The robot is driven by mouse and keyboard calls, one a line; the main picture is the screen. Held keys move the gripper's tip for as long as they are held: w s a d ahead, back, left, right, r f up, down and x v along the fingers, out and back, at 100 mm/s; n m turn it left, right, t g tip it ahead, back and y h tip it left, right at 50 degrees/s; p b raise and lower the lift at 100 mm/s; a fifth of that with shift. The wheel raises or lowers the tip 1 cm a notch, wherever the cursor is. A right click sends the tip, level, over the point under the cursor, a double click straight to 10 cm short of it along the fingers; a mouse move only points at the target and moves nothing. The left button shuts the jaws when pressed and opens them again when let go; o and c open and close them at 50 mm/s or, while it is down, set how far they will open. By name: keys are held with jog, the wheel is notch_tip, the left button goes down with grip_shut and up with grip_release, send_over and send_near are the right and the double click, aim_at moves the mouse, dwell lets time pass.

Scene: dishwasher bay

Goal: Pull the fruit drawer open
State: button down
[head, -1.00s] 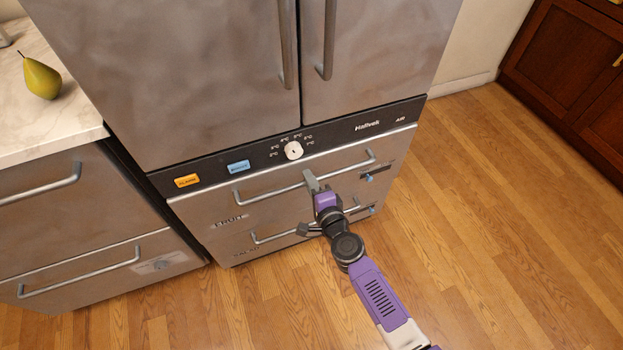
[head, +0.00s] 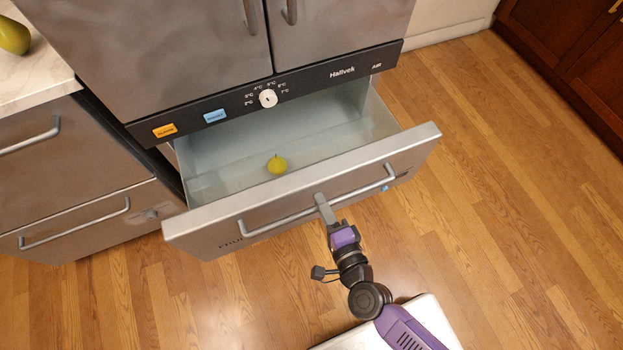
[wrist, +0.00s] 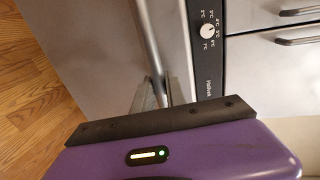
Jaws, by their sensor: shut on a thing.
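The fruit drawer (head: 300,207) of the steel fridge stands pulled well out in the head view. Its pale inside (head: 330,128) is exposed, with one yellow-green fruit (head: 278,165) lying on the floor of it. In the wrist view the fingers (wrist: 162,92) close around the handle bar (wrist: 150,50). The drawer's label is partly hidden behind the left part of the handle.
A control strip with a white dial (head: 268,98) and orange and blue buttons runs above the drawer. A marble counter (head: 35,75) with a pear (head: 14,36) stands at left. Wooden floor (head: 500,200) is clear at right. A dark wood cabinet (head: 570,60) is far right.

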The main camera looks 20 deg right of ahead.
jog(key=s, duration=0.6)
jog(key=shift+s+b, duration=0.15)
jog(key=shift+b, duration=0.2)
jog(key=c, duration=1.4)
grip_release()
jog(key=shift+o, duration=0.2)
jog(key=s+r, duration=0.1)
jog(key=s, duration=0.6)
jog(key=shift+s+r, duration=0.25)
jog(key=shift+s, duration=0.05)
